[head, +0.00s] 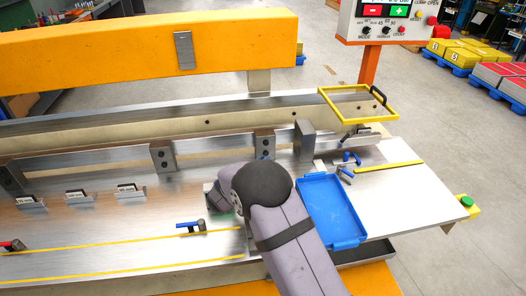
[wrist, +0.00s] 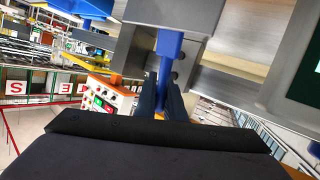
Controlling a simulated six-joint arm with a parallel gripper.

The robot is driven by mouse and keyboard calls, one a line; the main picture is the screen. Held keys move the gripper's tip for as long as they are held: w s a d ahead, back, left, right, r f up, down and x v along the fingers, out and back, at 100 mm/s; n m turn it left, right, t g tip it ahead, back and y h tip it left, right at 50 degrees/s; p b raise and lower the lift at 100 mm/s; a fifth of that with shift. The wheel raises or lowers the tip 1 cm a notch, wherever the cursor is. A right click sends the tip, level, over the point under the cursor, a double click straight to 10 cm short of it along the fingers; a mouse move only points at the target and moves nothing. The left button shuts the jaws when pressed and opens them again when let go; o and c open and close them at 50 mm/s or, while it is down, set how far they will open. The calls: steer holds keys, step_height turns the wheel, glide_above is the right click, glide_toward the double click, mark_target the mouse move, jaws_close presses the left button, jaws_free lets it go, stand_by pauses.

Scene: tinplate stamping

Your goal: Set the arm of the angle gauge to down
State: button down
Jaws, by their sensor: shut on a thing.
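In the wrist view my gripper (wrist: 164,95) is shut on a narrow blue bar (wrist: 168,48), which hangs from a grey block (wrist: 165,14). I take the bar to be the arm of the angle gauge and the block its body, but no marking confirms this. The bar runs down between the two dark fingertips. In the head view my dark rounded wrist hides the fingers and the bar. A grey metal part (head: 213,196) shows just left of my wrist, mostly covered.
A blue tray (head: 361,240) lies right of my arm, with small blue-handled parts (head: 349,160) behind it. A blue-handled tool (head: 190,226) lies to the left. Labelled blocks (head: 78,195) stand further left. A yellow frame (head: 358,91) is at the back right.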

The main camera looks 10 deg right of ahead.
steer(key=w+f+n+g+p, duration=0.1)
steer(key=g+p, duration=0.1)
steer(key=p, duration=0.2)
steer(key=w+f+g+p, duration=0.1)
steer(key=w+f+p, duration=0.1)
steer(key=p, duration=0.1)
steer(key=shift+f+n+g+y+p, duration=0.1)
steer(key=shift+n+g+y+p, duration=0.3)
steer(key=shift+w+f+n+g+p, duration=0.15)
steer(key=shift+w+f+n+g, duration=0.1)
steer(key=shift+f+g, duration=0.35)
steer(key=shift+w+f+n+g+p, duration=0.2)
steer(key=shift+f+g, duration=0.2)
steer(key=shift+f, duration=0.4)
steer(key=c, duration=1.8)
jaws_free()
steer(key=shift+c, duration=0.2)
